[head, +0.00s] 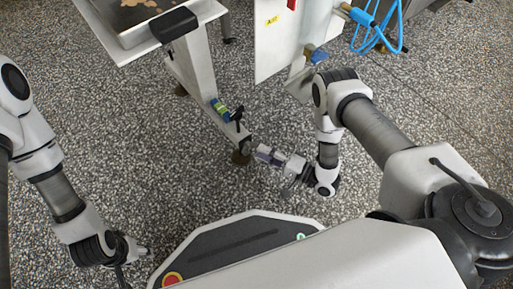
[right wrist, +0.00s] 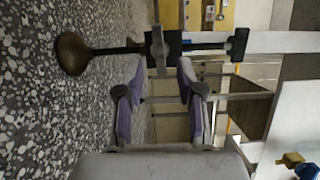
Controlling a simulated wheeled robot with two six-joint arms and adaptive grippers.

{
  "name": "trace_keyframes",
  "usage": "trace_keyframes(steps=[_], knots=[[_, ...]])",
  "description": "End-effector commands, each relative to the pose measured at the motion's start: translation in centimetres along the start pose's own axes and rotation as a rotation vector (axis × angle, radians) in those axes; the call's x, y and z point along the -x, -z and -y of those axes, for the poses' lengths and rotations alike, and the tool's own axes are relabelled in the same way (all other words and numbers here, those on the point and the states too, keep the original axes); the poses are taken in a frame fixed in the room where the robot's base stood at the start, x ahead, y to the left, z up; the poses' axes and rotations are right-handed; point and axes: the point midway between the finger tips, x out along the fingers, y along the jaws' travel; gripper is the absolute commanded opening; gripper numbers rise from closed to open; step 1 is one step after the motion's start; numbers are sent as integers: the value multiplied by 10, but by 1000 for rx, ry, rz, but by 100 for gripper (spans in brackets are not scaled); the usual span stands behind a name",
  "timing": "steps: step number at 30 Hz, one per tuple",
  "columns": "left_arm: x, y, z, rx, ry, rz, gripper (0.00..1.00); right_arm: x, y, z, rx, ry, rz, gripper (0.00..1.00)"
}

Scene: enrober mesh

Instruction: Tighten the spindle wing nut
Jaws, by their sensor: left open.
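The grey wing nut (right wrist: 158,46) shows in the right wrist view, in front of a black block on a dark spindle. The spindle runs left to a round brown foot (right wrist: 72,53). In the head view the foot (head: 241,157) stands on the floor below the machine's leg. My right gripper (right wrist: 162,70) is open, its two purple-padded fingers on either side of the nut's lower end; I cannot tell whether they touch it. It also shows in the head view (head: 262,153) beside the foot. My left gripper (head: 138,256) is open and empty, low at the left.
The white machine leg (head: 192,65) carries a blue-and-green item (head: 220,109) and a dark handle (head: 238,114). A white panel (head: 283,40) and blue hoses (head: 376,28) stand at the back right.

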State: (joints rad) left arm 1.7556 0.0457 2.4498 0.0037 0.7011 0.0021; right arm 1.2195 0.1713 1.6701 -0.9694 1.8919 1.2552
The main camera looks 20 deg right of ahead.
Motion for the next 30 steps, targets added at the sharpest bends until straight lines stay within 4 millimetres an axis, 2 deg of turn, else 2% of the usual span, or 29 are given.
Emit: trace_keyframes(steps=[1,6,10,14,30], knots=[[0,0,0,0,0,0,55,14,1,-1,-1,-4,-5,38],[0,0,0,0,0,0,55,57,1,-1,0,-2,-4,38],[0,0,0,0,0,0,55,77,1,0,1,-1,-1,38],[0,0,0,0,0,0,55,84,1,0,2,0,0,38],[0,0,0,0,0,0,55,83,0,0,2,1,1,38]])
